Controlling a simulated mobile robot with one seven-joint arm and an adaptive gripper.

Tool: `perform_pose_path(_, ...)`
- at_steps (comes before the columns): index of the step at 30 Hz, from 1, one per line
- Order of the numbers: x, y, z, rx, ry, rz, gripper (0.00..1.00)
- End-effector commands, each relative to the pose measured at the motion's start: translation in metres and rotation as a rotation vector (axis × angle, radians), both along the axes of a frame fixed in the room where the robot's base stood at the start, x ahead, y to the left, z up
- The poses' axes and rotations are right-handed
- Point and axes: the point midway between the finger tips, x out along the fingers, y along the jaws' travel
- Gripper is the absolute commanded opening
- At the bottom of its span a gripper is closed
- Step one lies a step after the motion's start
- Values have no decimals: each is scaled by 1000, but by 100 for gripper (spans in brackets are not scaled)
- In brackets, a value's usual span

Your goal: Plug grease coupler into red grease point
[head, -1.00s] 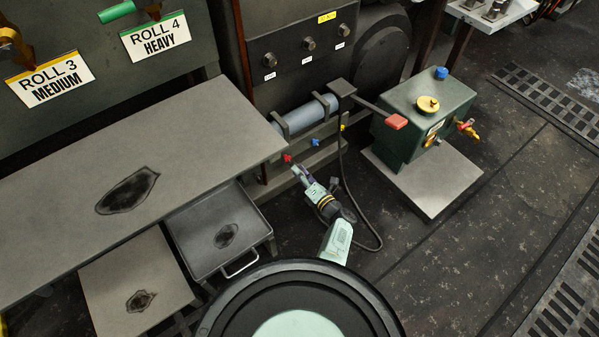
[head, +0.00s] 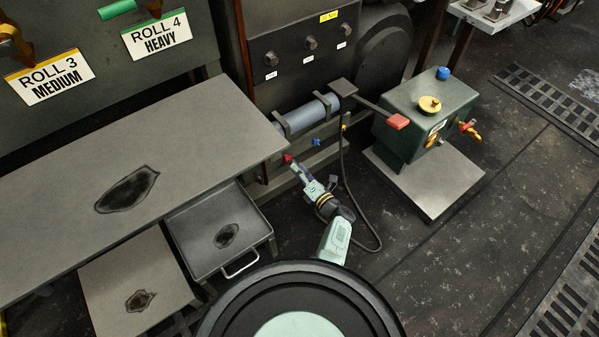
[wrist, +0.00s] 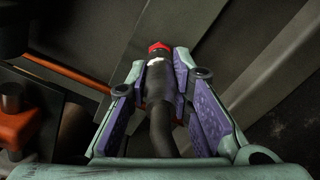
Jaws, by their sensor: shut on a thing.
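My gripper (head: 299,171) is shut on the dark grease coupler (wrist: 159,80), which lies lengthwise between the purple-padded fingers in the wrist view. The black hose (head: 344,180) loops from the gripper area over the floor and up towards the green pump. The red grease point (head: 288,158) is on the low frame, just beyond the fingertips in the head view. In the wrist view the red point (wrist: 159,46) is right at the coupler's far end, roughly in line with it. Whether the coupler touches or is seated on it cannot be told.
A blue point (head: 316,142) and a yellow point (head: 344,123) sit further right along the frame. A grey table (head: 200,150) and a tray (head: 262,215) lie left.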

Motion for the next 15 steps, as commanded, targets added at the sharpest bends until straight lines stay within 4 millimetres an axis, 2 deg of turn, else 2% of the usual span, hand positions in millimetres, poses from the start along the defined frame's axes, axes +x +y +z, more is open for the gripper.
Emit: perform_pose_path(15, 10, 7, 1, 0, -2, 0, 0)
